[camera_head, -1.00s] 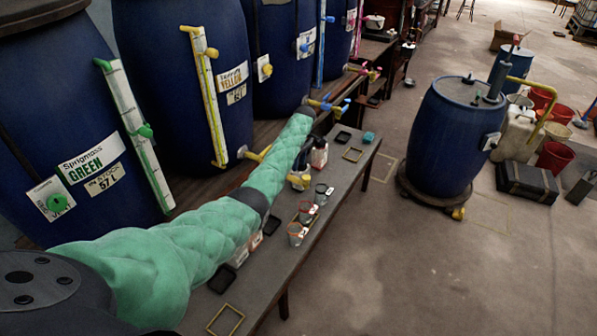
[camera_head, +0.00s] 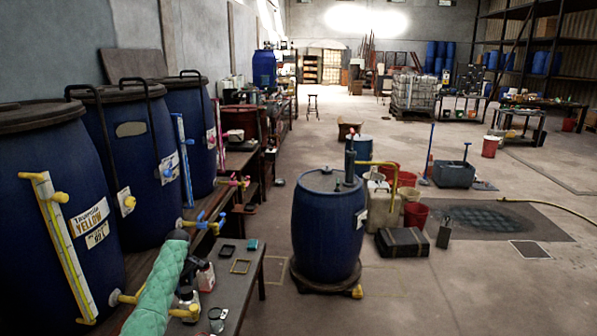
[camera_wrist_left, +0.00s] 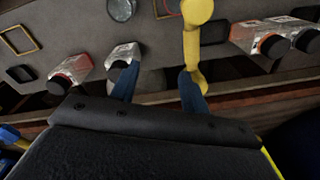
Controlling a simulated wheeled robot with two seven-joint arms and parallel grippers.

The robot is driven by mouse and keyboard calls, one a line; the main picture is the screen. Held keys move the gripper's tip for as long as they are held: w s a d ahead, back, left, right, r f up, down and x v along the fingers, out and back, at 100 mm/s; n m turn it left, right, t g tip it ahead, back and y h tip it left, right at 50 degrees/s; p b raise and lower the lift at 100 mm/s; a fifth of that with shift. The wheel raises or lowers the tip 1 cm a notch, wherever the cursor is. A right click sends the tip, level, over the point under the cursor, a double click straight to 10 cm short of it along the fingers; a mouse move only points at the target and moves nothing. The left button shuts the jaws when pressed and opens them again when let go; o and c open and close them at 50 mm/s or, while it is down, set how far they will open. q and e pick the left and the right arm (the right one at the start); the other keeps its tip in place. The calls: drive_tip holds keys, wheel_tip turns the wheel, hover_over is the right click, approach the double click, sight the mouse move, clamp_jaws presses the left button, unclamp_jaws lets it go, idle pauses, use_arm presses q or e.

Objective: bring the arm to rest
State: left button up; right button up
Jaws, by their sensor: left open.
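My left arm (camera_head: 158,292), in a green quilted sleeve, reaches in from the bottom left over the bench in the head view. My left gripper (camera_wrist_left: 157,82) is open in the wrist view, its two blue fingers apart over the bench edge. In the head view it is mostly hidden, with a dark part of it (camera_head: 187,291) beside the sleeve. A yellow tap (camera_wrist_left: 193,45) stands at the right finger; I cannot tell whether they touch. It also shows beside the sleeve in the head view (camera_head: 184,313). I see nothing held. My right gripper is out of view.
Blue vats (camera_head: 55,195) with taps line the left. The bench (camera_head: 241,287) carries bottles (camera_head: 205,277), a cup (camera_head: 216,317) and small trays (camera_head: 241,266). A blue barrel (camera_head: 325,235) stands on a dolly to the right. Open floor (camera_head: 450,300) lies beyond.

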use_arm(q)
drive_tip(key=w+d+r+m+t+y, duration=0.1)
drive_tip(key=w+d+r+m+t, duration=0.4)
drive_tip(key=w+r+m+t, duration=0.45)
drive_tip(key=s+d+f+m+g, duration=0.15)
drive_tip(key=s+d+f, duration=0.35)
drive_tip(key=s+f, duration=0.55)
drive_tip(key=s+d+f+m+h, duration=0.15)
drive_tip(key=s+d+f, duration=0.35)
drive_tip(key=s+f, duration=0.55)
drive_tip(key=s+d+f+m, duration=0.2)
drive_tip(key=s+d+f, duration=0.3)
drive_tip(key=s+f, duration=0.5)
drive_tip(key=s+d+f+g, duration=0.2)
drive_tip(key=s+f, duration=0.6)
drive_tip(key=s, duration=0.8)
drive_tip(key=s+d+f+g, duration=0.2)
drive_tip(key=s+f, duration=0.6)
drive_tip(key=s, duration=0.8)
drive_tip(key=s+d+f+g, duration=0.1)
drive_tip(key=s+f+g, duration=0.1)
drive_tip(key=s+f, duration=0.6)
drive_tip(key=s, duration=0.7)
drive_tip(key=shift+s+d+f+h, duration=0.15)
drive_tip(key=shift+s+d+h, duration=0.2)
drive_tip(key=shift+s+d, duration=0.05)
